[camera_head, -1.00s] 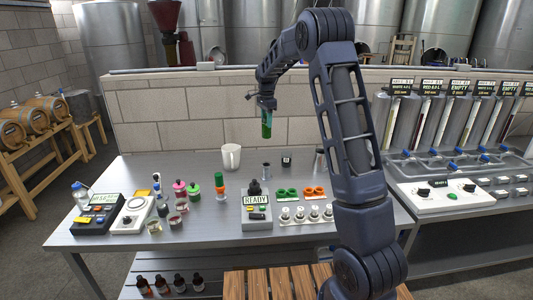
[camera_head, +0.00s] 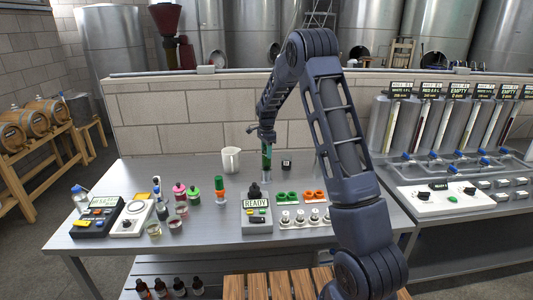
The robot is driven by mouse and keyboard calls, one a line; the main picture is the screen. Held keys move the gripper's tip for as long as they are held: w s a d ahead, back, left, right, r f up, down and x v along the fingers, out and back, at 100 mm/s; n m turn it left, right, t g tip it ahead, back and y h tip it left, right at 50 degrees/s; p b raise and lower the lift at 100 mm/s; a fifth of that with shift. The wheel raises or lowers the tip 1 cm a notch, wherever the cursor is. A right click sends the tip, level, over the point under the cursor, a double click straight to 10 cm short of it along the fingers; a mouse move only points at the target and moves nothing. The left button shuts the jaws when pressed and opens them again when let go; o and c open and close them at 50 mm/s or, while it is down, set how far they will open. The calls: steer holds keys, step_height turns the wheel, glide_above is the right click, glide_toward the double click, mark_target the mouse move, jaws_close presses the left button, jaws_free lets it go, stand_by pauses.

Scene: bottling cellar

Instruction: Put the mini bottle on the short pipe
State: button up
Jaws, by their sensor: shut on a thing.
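My gripper (camera_head: 266,144) is above the middle of the steel table, pointing down. It is shut on the green mini bottle (camera_head: 266,160), which hangs upright below the jaws. The short pipe (camera_head: 267,178), a small grey metal stub, stands on the table directly under the bottle in this view. The bottle's lower end meets or overlaps the top of the pipe in the picture; I cannot tell whether they touch. The jaws hide the top of the bottle.
A white pitcher (camera_head: 230,160) stands to the left and a small black item (camera_head: 286,163) to the right. In front are the READY box (camera_head: 257,212) and a rack with green rings (camera_head: 287,197). An orange and green piece (camera_head: 220,189) stands left.

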steer(key=shift+f, duration=0.3)
steer(key=shift+f, duration=0.1)
steer(key=o, duration=1.1)
steer(key=shift+c, duration=0.2)
